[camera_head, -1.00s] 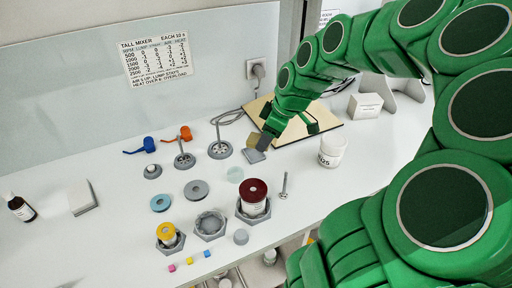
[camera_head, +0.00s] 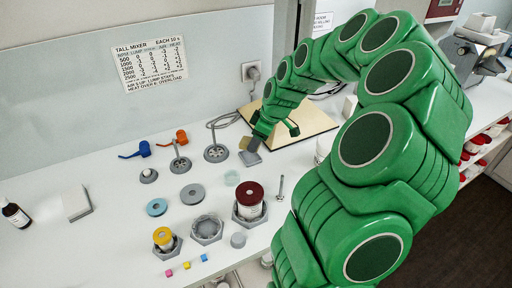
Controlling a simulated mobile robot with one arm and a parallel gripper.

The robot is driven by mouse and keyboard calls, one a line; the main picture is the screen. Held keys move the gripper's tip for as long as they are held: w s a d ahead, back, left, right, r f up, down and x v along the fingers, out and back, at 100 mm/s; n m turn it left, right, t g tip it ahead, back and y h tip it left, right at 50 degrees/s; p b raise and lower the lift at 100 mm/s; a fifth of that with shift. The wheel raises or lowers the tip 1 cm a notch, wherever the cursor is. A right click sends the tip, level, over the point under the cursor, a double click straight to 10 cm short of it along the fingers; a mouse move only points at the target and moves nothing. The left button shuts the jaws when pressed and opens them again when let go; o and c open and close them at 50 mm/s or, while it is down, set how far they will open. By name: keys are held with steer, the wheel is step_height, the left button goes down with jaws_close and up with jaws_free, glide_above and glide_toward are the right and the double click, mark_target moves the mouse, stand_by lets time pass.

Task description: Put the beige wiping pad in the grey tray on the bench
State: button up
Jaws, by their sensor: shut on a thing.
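My gripper (camera_head: 253,146) reaches down over the bench from the upper right, shut on the beige wiping pad (camera_head: 244,142). The pad shows as a small tan patch at the left of the fingertips. A small flat grey square (camera_head: 250,159) lies just below the pad and fingertips in the picture; it looks like the grey tray, partly covered by my gripper. At this size I cannot tell whether the pad touches it or hangs above it.
A tan board (camera_head: 306,124) lies behind my gripper. A grey stand with a rod (camera_head: 216,152) is close on the left. A maroon-topped jar (camera_head: 250,198) and a pale green disc (camera_head: 232,177) stand in front. A white cup (camera_head: 321,152) is mostly hidden by my arm.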

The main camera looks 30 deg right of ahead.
steer(key=shift+w+d+f, duration=0.1)
steer(key=shift+w+f, duration=0.15)
steer(key=shift+f, duration=1.6)
steer(key=shift+f, duration=0.45)
steer(key=o, duration=1.1)
steer(key=shift+w+r, duration=0.1)
steer(key=shift+r, duration=0.45)
steer(key=shift+v, duration=5.95)
